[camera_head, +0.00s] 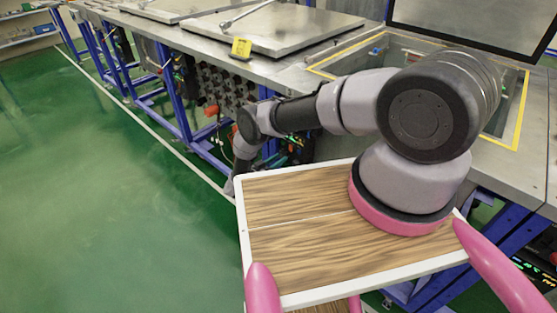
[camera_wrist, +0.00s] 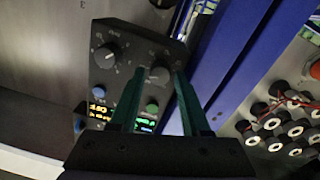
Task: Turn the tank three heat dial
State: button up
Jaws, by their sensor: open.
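A black control panel (camera_wrist: 128,60) shows in the wrist view, tilted in the picture, with two black dials. One dial (camera_wrist: 105,54) is at the left. The other dial (camera_wrist: 159,76) lies between the fingertips of my gripper (camera_wrist: 160,74). My gripper is open, its two dark green fingers pointing at this dial, one on each side; I cannot tell whether they touch it. The dial labels are too small to read, so I cannot tell which is the heat dial. In the head view my gripper cannot be made out clearly beside the bench front.
The panel also bears a blue button (camera_wrist: 98,91), a green button (camera_wrist: 152,108) and lit displays. A blue frame post (camera_wrist: 235,60) stands right of it, then a plate of round connectors (camera_wrist: 280,125). In the head view, green floor (camera_head: 110,200) is free at left.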

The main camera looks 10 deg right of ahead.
grip_shut()
jog(key=shift+n, duration=0.4)
jog(key=n, duration=0.3)
jog(key=shift+w+n, duration=0.1)
jog(key=shift+n, duration=0.3)
jog(key=n, duration=0.5)
jog(key=shift+n, duration=0.3)
jog(key=n, duration=0.4)
jog(key=shift+n+t, duration=0.3)
jog(key=shift+t, duration=0.1)
jog(key=n, duration=0.4)
jog(key=shift+f+n, duration=0.1)
jog(key=shift+n, duration=0.3)
